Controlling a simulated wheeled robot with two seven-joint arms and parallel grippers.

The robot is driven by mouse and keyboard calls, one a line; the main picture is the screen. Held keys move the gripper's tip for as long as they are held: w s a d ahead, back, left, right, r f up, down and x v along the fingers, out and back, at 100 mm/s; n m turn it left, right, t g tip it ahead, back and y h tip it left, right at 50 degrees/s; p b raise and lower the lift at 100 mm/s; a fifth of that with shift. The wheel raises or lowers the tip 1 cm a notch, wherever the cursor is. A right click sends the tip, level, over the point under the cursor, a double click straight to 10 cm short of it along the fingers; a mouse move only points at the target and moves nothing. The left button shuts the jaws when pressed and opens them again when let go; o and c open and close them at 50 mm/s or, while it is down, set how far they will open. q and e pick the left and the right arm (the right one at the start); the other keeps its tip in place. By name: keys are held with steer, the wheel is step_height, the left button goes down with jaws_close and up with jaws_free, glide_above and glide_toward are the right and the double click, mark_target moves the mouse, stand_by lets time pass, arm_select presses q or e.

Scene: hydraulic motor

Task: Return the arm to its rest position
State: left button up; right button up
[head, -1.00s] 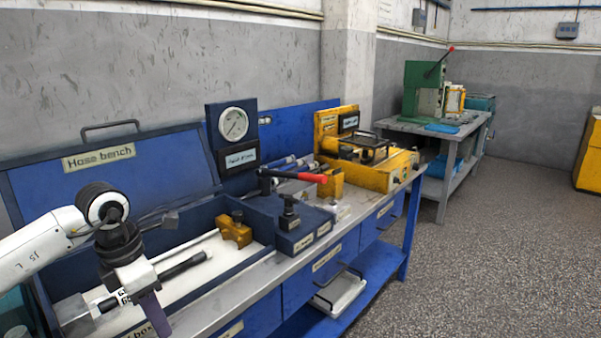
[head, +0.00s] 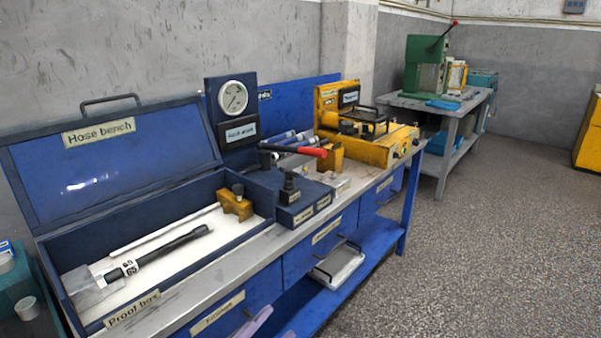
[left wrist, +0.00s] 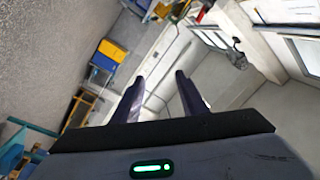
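My left gripper (left wrist: 160,76) shows in the left wrist view with its two dark purple fingers apart and nothing between them. In the head view only a purple sliver, which looks like a finger of it (head: 256,321), shows at the bottom edge, in front of the bench drawers. The rest of my left arm is out of that view. My right gripper shows in neither view.
The blue hose bench has an open-lidded proof box (head: 133,310) with a black hose (head: 172,246) lying inside. A gauge panel (head: 234,96), a red-handled lever (head: 302,151) and a yellow tester (head: 375,150) stand along the bench. Floor at right is clear.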

arm_select(q)
steer(key=s+a+f+n+g+y, duration=0.2)
steer(key=s+a+f+n+y, duration=0.1)
steer(key=s+f, duration=0.3)
steer(key=s+a+f+n+g+y, duration=0.2)
steer(key=s+a+f+n, duration=0.2)
steer(key=f, duration=0.6)
steer(key=s+a+f+n+g+y, duration=0.3)
steer(key=s+f+n, duration=0.4)
steer(key=s+f, duration=0.1)
steer(key=shift+s+a+y, duration=0.3)
steer(key=shift+s+a, duration=0.05)
steer(key=shift+s, duration=0.2)
